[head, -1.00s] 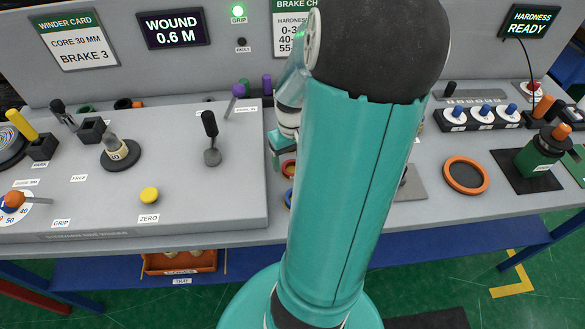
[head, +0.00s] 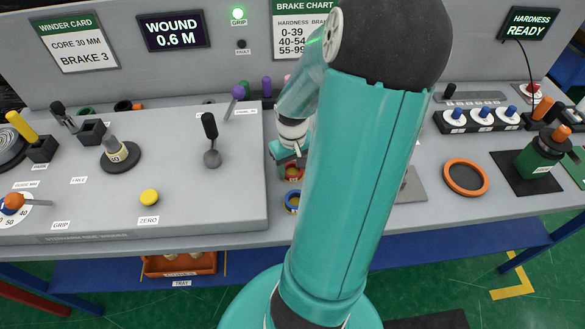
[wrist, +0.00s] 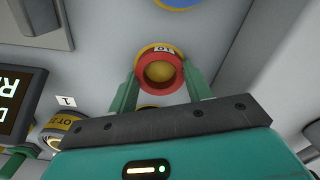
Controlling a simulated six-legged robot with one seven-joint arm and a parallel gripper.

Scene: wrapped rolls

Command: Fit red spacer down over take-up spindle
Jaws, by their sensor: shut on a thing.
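The red spacer (wrist: 137,73) is a small ring between the two fingers of my gripper (wrist: 160,88) in the wrist view. The fingers are shut on its sides. Yellow shows through its hole, and a yellow rim with a white label shows just behind it. In the head view the red spacer (head: 293,173) is low at the bench, right of the raised grey console, with my gripper (head: 288,160) over it. A grey upright post on a round black base (head: 120,158), seemingly the take-up spindle, stands on the console at left, apart from my gripper.
A blue ring (head: 292,201) lies just in front of the red spacer. An orange ring (head: 466,177) lies to the right.

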